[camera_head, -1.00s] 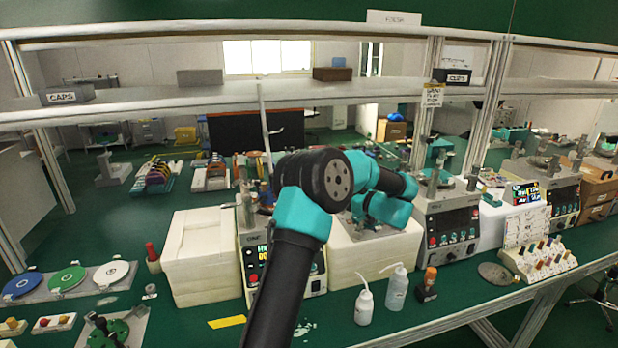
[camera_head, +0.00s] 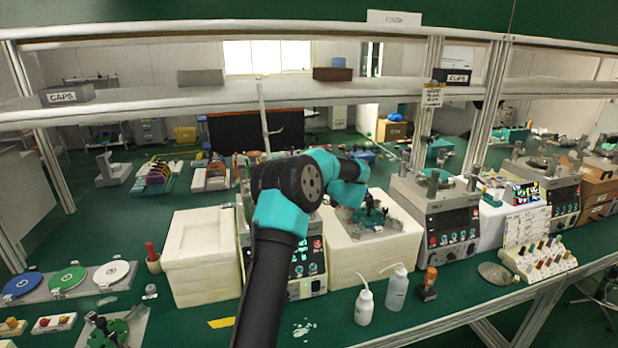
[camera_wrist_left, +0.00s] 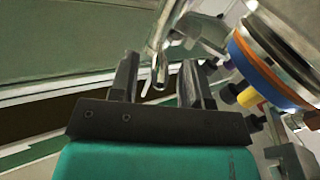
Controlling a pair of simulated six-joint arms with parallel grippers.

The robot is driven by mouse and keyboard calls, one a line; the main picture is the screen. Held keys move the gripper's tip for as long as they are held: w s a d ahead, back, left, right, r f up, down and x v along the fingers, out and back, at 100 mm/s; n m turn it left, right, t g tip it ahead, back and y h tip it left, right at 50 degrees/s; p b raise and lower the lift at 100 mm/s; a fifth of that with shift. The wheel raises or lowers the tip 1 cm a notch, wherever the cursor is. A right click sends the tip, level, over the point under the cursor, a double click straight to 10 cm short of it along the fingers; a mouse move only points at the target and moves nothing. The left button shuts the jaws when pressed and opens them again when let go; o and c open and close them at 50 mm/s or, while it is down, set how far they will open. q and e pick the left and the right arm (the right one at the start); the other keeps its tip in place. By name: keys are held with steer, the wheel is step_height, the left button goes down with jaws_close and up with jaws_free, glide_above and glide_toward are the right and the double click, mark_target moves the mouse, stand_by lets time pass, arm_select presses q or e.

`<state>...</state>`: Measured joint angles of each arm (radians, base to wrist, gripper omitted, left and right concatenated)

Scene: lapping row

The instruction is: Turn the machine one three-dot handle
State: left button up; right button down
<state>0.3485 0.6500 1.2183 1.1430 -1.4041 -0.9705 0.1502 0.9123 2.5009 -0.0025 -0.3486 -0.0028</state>
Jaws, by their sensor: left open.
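Machine one (camera_head: 308,262) stands left of centre in the head view, its panel and top partly covered by my left arm. In the left wrist view, my left gripper (camera_wrist_left: 160,72) is open and empty. A bent metal part (camera_wrist_left: 166,38) shows beyond and between its fingers, apparently without contact. To the right is a round metal body with an orange and blue ring (camera_wrist_left: 262,75). No dot marks are legible, so I cannot tell which is the three-dot handle.
White blocks (camera_head: 200,262) stand left of machine one. A teal fixture (camera_head: 370,217) rests on another white block (camera_head: 385,245) to its right. Two bottles (camera_head: 364,308) stand in front. A second machine (camera_head: 450,225) is further right. A shelf (camera_head: 330,90) crosses above.

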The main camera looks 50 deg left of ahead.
arm_select(q)
steer(key=shift+a, duration=0.25)
jaws_close()
stand_by(0.4)
